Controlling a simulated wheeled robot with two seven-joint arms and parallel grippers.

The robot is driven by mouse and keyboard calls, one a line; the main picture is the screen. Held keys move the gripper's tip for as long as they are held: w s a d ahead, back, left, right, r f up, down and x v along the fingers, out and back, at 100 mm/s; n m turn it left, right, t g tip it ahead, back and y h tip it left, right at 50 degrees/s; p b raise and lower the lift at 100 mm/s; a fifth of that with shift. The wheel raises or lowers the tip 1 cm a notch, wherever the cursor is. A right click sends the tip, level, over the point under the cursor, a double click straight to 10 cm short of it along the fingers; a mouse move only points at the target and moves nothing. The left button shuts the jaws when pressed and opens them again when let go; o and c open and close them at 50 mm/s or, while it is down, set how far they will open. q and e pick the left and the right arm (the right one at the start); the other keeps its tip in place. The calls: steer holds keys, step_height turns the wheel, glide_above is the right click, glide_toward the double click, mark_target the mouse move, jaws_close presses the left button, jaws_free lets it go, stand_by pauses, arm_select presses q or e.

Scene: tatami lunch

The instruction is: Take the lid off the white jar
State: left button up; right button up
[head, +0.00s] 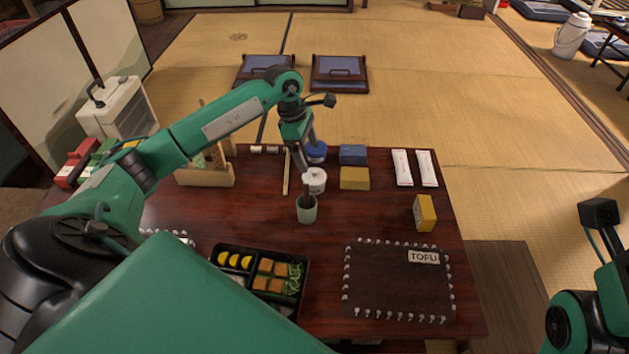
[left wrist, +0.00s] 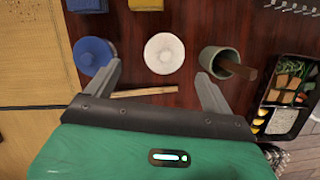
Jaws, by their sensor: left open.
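The white jar (head: 315,184) stands upright on the dark wooden table, behind the grey-green cup. In the left wrist view its round white lid (left wrist: 164,53) is seen from above, with a small knob in the middle. The lid is on the jar. My left gripper (head: 304,166) is above and close to the jar, pointing down. In the left wrist view its two fingers (left wrist: 160,72) are spread, with the lid just beyond the gap between the tips. Nothing is held. My right gripper is not in view; only part of my right arm shows at the right edge.
The grey-green cup (head: 307,212) holding a wooden tool stands close in front. A blue-lidded pot (head: 316,153) is close behind. A wooden stick (head: 286,174) lies left, and a yellow block (head: 354,179) right. A bento box (head: 262,271) and dark mat (head: 396,290) are nearer.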

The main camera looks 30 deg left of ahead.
mark_target(313, 170)
arm_select(q)
steer(key=b+x, duration=0.2)
steer(key=x, duration=0.1)
steer(key=s+b+x, duration=0.1)
steer(key=x, duration=0.1)
steer(key=shift+w+d+f, duration=0.1)
steer(key=shift+d+f, duration=0.05)
steer(key=shift+w+d+f+b, duration=0.1)
steer(key=shift+d+f+b, duration=0.1)
steer(key=shift+f+b, duration=0.3)
steer(key=c, duration=1)
